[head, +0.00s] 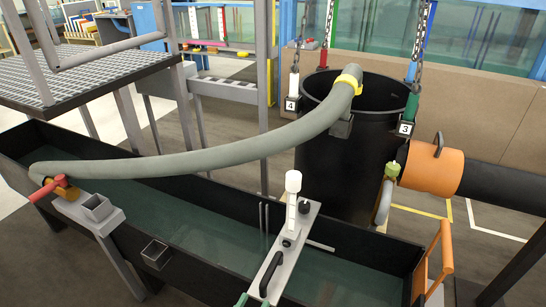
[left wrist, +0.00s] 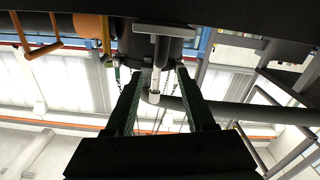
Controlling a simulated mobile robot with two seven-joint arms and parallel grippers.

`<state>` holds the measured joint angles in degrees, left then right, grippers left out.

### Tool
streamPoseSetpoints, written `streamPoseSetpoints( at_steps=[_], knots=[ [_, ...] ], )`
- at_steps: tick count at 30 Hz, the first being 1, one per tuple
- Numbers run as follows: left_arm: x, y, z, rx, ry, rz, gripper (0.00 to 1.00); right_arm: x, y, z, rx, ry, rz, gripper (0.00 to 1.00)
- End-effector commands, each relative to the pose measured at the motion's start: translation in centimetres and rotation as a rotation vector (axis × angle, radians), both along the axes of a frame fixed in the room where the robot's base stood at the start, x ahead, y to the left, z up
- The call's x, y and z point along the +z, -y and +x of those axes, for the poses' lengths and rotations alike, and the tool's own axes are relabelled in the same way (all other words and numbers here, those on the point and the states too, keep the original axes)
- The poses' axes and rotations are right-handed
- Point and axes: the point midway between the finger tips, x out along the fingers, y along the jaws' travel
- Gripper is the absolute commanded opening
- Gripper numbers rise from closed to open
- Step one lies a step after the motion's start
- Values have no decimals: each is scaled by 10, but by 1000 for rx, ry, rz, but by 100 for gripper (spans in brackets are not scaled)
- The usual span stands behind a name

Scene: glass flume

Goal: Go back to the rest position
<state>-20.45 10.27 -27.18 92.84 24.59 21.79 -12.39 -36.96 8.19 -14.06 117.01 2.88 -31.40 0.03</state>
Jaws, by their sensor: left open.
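My left gripper (head: 254,301) shows only as two green fingertips at the bottom edge of the head view, just below a grey plate with a black handle. In the left wrist view, its two dark green fingers (left wrist: 160,75) stand apart, with nothing held between them. A white upright cylinder shows beyond the gap between the fingers. The rest of the left arm is hidden below the head picture. My right gripper is in neither view.
A long black-walled trough (head: 355,245) of greenish water crosses the front. A grey hose (head: 230,158) arches over it to a chained black bin (head: 340,160). The grey plate (head: 287,250) bears a white post (head: 292,190). An orange handle (head: 440,250) stands right.

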Motion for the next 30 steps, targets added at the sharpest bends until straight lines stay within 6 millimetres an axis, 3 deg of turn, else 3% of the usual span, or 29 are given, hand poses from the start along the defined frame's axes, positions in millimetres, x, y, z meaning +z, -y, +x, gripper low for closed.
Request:
streamPoseSetpoints(
  at_steps=[5,14,30],
  knots=[
    [0,4,1,-26,-45,20,55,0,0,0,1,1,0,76],
    [-7,-2,-13,-127,-353,182,55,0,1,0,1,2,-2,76],
    [-4,-98,-101,-35,-954,458,55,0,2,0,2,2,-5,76]
  ],
)
